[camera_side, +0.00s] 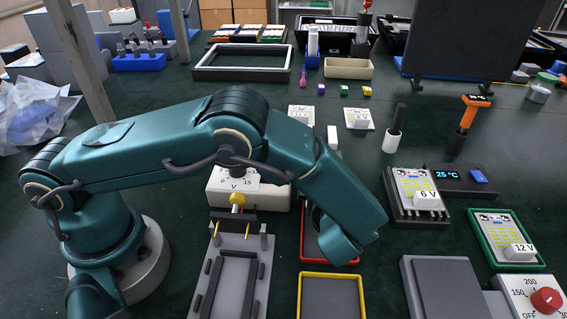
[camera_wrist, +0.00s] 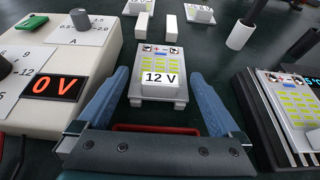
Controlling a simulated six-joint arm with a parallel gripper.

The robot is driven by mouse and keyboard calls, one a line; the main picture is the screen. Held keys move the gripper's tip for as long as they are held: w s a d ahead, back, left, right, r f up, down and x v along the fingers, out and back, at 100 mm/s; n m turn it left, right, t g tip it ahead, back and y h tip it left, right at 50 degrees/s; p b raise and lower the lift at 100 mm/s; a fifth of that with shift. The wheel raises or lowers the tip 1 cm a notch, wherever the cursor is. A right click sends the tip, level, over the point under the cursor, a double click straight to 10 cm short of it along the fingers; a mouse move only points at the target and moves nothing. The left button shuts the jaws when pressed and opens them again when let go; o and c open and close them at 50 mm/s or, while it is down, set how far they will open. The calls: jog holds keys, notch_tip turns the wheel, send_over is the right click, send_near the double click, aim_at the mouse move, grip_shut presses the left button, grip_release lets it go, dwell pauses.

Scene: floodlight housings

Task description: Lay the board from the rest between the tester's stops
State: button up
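A board (camera_wrist: 158,62) with yellow cells and a "12 V" block stands on pale supports in the wrist view. My gripper (camera_wrist: 160,76) has its two blue fingers apart, one on each side of this board. Thin dark gaps seem to show between fingers and board. In the side view my arm hides the gripper and this board. The tester's beige box (camera_side: 268,194) has a meter face marked V; its display (camera_wrist: 56,88) reads 0 V. In front of it lies a grey plate (camera_side: 232,285) with dark bar stops (camera_side: 211,284) and yellow probes (camera_side: 247,230). No board shows between the stops.
At right, a "6 V" board (camera_side: 413,184) sits on a dark rack and a "12 V" board (camera_side: 497,229) in a green tray (camera_side: 475,222). A red tray (camera_side: 312,252) and a yellow-rimmed tray (camera_side: 331,274) lie near the plate. A white cup (camera_side: 392,141) stands behind.

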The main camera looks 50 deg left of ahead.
jog(key=v, duration=0.4)
jog(key=shift+s+d+r, duration=0.25)
jog(key=shift+s+d, duration=0.15)
jog(key=c, duration=0.7)
